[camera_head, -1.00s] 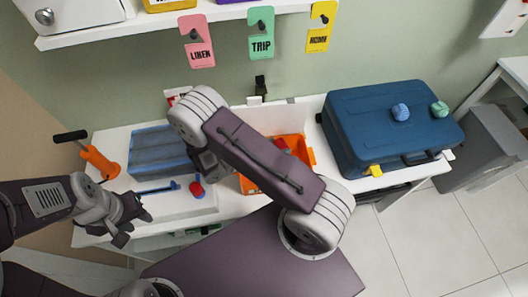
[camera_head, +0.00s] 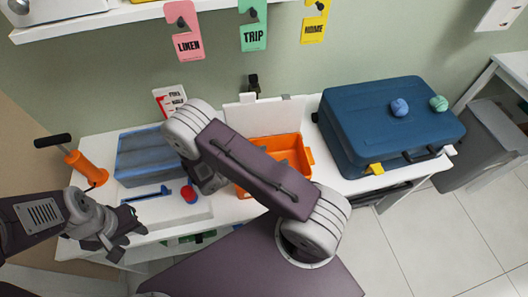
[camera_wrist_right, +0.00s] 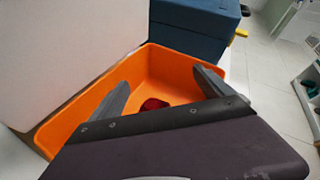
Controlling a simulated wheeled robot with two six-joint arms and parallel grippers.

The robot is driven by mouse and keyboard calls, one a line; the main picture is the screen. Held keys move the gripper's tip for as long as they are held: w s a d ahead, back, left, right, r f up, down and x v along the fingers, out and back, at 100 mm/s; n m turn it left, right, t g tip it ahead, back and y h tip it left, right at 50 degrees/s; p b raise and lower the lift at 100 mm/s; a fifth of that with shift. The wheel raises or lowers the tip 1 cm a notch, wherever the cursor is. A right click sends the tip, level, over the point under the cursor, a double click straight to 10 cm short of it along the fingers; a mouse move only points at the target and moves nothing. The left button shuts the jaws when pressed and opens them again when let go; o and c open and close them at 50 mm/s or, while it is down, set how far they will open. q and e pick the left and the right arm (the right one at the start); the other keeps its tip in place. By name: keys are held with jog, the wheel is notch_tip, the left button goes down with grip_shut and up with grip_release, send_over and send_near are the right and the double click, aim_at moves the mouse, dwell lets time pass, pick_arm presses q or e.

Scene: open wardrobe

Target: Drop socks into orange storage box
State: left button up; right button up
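The orange storage box (camera_head: 291,148) stands open on the white table, partly covered by my right arm; it also shows in the right wrist view (camera_wrist_right: 172,67). A dark red sock bundle (camera_wrist_right: 154,104) lies inside it. My right gripper (camera_wrist_right: 160,92) is open, its fingers apart above the box, with nothing between them. Blue (camera_head: 399,107) and green (camera_head: 438,103) sock balls sit on the suitcase. My left gripper (camera_head: 127,240) looks open and empty at the table's front left.
A blue suitcase (camera_head: 368,130) stands right of the box. A blue ribbed bin (camera_head: 140,160), a blue bar-shaped item (camera_head: 147,194) and an orange black-handled tool (camera_head: 86,167) are on the left. A shelf (camera_head: 120,17) with hanging tags is above.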

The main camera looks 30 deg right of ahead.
jog(key=v, duration=0.9)
jog(key=shift+b, duration=0.3)
